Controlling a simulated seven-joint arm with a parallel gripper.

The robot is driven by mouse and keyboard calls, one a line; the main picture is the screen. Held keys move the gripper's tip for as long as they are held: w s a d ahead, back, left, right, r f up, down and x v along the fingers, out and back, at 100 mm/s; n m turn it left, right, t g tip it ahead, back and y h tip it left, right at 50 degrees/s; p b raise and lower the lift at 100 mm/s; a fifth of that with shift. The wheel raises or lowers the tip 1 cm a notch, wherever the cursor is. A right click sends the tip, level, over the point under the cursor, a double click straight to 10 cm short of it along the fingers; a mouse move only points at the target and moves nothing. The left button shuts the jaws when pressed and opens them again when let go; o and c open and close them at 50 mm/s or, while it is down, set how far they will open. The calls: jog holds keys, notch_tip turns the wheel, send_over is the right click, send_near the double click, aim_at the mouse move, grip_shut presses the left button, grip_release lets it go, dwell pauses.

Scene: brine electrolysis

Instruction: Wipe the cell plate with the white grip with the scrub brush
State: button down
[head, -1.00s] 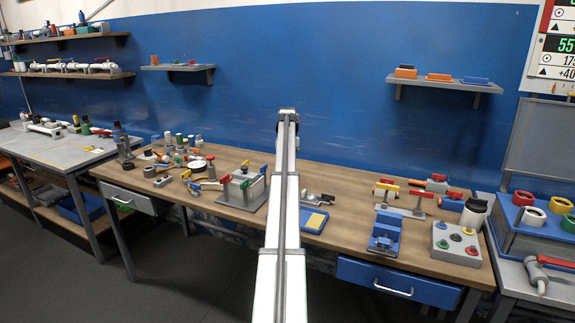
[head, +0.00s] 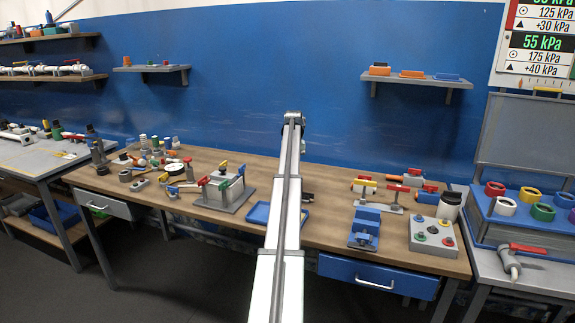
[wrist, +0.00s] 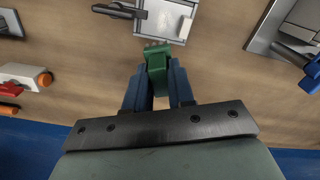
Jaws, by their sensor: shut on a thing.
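In the wrist view my gripper (wrist: 160,88) has its blue fingers shut on a green scrub brush (wrist: 157,68). The brush's pale-tipped end points toward a grey cell plate (wrist: 150,18) with a white grip (wrist: 185,27), at the top of the view. The brush end appears just short of the plate's near edge; I cannot tell its height or whether it touches. A dark grip (wrist: 113,11) lies beside the plate on the left. In the head view my arm hides the gripper, the brush and most of the plates; only a dark piece (head: 307,197) shows right of the arm.
A blue tray (head: 258,213) is partly behind my arm. A grey box with coloured handles (head: 223,190) stands to its left. A blue fixture (head: 365,228) and a grey button box (head: 432,236) stand right. The wooden bench (head: 325,222) is clear just right of my arm.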

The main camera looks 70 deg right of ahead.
jog(key=shift+f, duration=3)
jog(key=shift+a+f, duration=0.8)
jog(key=shift+a, duration=2.35)
jog(key=shift+d, duration=3.35)
jog(key=r, duration=0.2)
jog(key=shift+a+r, duration=0.2)
jog(key=shift+r, duration=2.95)
